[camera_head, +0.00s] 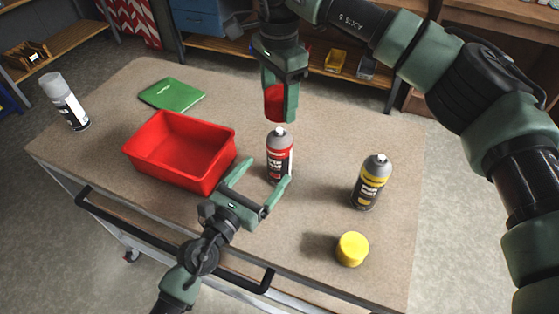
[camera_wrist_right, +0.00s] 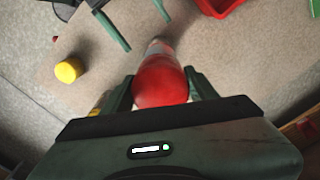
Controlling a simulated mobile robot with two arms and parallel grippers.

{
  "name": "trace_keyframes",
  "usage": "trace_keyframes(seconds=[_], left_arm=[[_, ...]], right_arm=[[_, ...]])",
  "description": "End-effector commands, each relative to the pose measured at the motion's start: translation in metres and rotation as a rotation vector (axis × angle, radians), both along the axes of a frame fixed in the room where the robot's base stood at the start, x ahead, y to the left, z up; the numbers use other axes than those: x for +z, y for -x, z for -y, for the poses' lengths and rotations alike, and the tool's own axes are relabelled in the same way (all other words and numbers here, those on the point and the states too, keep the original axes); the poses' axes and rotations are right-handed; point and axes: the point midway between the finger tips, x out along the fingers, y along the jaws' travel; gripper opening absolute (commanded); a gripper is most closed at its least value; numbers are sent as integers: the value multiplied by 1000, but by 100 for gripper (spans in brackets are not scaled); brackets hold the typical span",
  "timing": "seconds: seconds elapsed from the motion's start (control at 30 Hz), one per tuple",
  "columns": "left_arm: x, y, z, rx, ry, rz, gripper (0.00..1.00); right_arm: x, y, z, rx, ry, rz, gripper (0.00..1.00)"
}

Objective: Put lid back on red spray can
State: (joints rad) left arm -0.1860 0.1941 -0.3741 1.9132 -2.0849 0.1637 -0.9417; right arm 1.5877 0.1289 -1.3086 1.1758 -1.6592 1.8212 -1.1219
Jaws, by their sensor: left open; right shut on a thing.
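The red spray can (camera_head: 280,160) stands upright on the table with its nozzle bare. My right gripper (camera_head: 281,103) is shut on the red lid (camera_head: 274,101) and holds it above the can, with a gap between them. In the right wrist view the red lid (camera_wrist_right: 160,83) sits between the fingers of my right gripper (camera_wrist_right: 162,90) and hides most of the can behind it. My left gripper (camera_head: 262,180) is open beside the can's lower part, with its fingers on either side of it; I cannot tell whether they touch it.
A red bin (camera_head: 180,175) stands left of the can, with a green folder (camera_head: 171,94) behind it. A yellow-labelled can (camera_head: 371,182) and a yellow lid (camera_head: 352,249) are on the right. A white-capped can (camera_head: 66,104) stands at the far left. The table's back right is clear.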

Motion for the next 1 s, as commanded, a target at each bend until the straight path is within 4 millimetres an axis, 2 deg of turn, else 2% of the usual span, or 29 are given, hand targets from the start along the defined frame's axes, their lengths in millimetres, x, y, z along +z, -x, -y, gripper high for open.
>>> trace_keyframes(seconds=[0.2, 0.4, 0.83, 0.87, 1.0], left_arm=[[2, -36, 23, -1, 2, 2, 85], [1, -56, 35, -1, 1, 0, 85], [0, -63, 39, -1, 1, -1, 85], [0, -63, 39, -1, 1, -1, 79], [0, -63, 39, -1, 1, -1, 40]], right_arm=[[0, 0, 0, 0, 0, 0, 21], [0, 0, 0, 0, 0, 0, 21], [0, 0, 0, 0, 0, 0, 21], [0, 0, 0, 0, 0, 0, 21], [0, 0, 0, 0, 0, 0, 21]])
